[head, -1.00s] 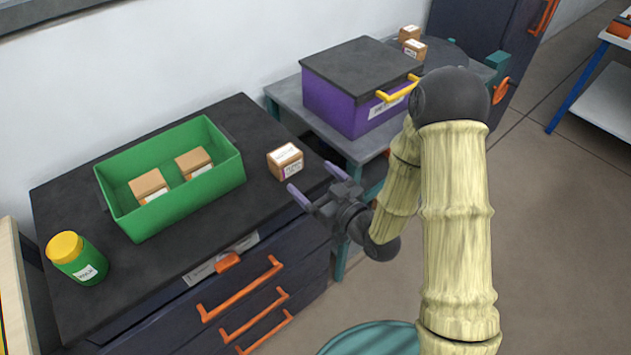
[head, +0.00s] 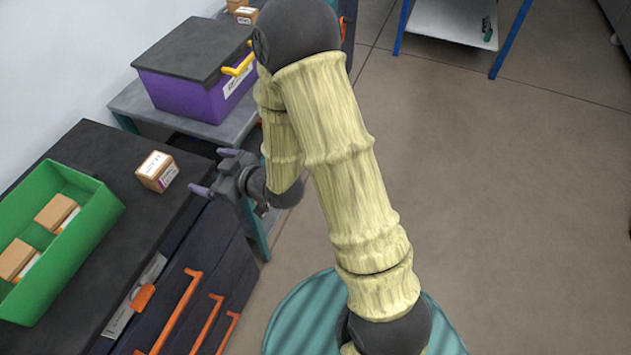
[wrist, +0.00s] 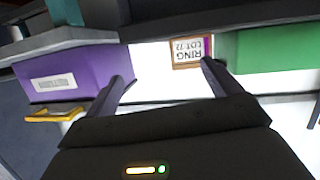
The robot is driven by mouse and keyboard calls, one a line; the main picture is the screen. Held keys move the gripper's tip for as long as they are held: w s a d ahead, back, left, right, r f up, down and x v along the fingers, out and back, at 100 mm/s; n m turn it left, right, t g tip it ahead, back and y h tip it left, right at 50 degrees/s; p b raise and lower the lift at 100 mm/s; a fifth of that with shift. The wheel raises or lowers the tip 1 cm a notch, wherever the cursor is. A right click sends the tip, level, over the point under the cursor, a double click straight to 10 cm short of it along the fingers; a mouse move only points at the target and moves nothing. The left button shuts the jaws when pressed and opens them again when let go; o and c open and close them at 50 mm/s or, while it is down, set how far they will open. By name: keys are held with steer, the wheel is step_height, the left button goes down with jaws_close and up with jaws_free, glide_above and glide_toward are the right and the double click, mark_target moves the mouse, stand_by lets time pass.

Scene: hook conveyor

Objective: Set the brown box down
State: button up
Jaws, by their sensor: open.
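A brown box (head: 157,171) with a white label stands on the dark cabinet top, to the right of the green bin. It also shows in the wrist view (wrist: 190,52), label towards the camera, just beyond my right fingertip. My gripper (head: 214,172) is open and empty, to the right of the box and apart from it in the head view. Its two fingers are spread in the wrist view (wrist: 165,75). Two more brown boxes, one of them (head: 57,212) nearer the back, lie inside the green bin (head: 85,225).
A purple crate (head: 185,95) with a dark lid and yellow handle stands on a grey table (head: 135,103) behind the cabinet. The cabinet front has orange drawer handles (head: 180,310). A blue-legged table (head: 450,20) stands at the back. The floor at right is clear.

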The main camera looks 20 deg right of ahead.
steer(key=s+d+r+m+g+h, duration=0.1)
steer(key=s+d+m+g+h, duration=0.2)
steer(key=d, duration=0.4)
steer(key=d+m+h, duration=0.2)
steer(key=d+h, duration=0.3)
steer(key=d, duration=0.3)
steer(key=s+d+r+m+g+h, duration=0.1)
steer(key=s+d+m+g, duration=0.1)
steer(key=s, duration=0.3)
steer(key=s+d+r+m+g+h, duration=0.1)
steer(key=s+d+r+m+g, duration=0.1)
steer(key=s, duration=0.4)
steer(key=shift+s+d+g, duration=0.25)
steer(key=shift+d+g, duration=0.25)
steer(key=shift+d, duration=0.3)
steer(key=shift+c, duration=0.4)
